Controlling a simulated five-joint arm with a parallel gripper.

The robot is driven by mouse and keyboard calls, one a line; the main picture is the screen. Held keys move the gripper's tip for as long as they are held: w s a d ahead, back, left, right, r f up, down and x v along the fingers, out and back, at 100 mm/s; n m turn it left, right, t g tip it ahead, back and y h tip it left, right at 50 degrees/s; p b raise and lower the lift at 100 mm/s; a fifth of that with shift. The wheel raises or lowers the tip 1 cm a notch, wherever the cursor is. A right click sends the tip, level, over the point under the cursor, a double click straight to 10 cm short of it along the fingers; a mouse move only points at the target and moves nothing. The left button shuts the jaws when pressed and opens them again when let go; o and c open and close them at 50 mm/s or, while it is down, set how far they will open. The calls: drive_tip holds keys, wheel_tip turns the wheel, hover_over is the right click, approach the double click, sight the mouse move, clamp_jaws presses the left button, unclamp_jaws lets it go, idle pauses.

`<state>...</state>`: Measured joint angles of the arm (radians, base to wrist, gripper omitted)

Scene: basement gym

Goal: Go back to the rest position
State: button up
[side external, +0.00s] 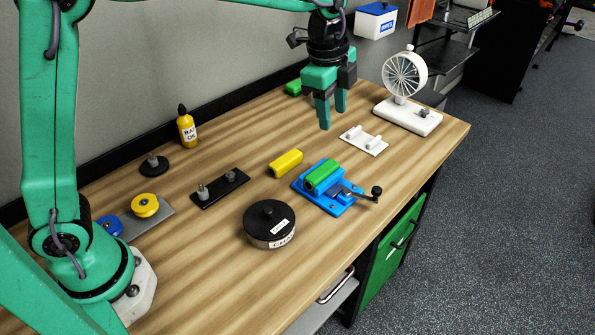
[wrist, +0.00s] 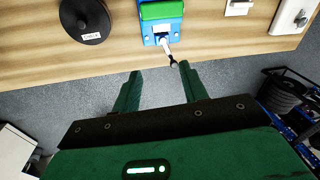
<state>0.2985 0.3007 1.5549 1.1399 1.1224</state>
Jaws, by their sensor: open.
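My gripper (side external: 325,111) is open and empty, held in the air above the back right part of the wooden bench. Its two green fingers also show apart in the wrist view (wrist: 158,82), with nothing between them. In the side view a blue vise (side external: 330,203) with a green block (side external: 322,176) in it stands on the bench, in front of and below my gripper. The vise's crank handle (side external: 377,192) points right. The wrist view shows the vise (wrist: 149,36) and the green block (wrist: 160,11) at the top.
A yellow block (side external: 286,162), a round black container (side external: 269,226), a white bracket (side external: 363,141), a small fan (side external: 405,80) and a yellow bottle (side external: 186,128) stand on the bench (side external: 190,270). A black plate with pegs (side external: 219,188) lies left of centre. The wall runs behind.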

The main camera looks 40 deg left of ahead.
drive_tip(key=s+a+n+t, duration=0.2)
drive_tip(key=s+a+n, duration=0.5)
drive_tip(key=s, duration=0.5)
drive_tip(key=s+a+n+t, duration=0.2)
drive_tip(key=s+a+n, duration=0.5)
drive_tip(key=s, duration=0.5)
drive_tip(key=shift+s+a+r+n, duration=0.3)
drive_tip(key=shift+r+n, duration=0.15)
drive_tip(key=shift+n, duration=0.65)
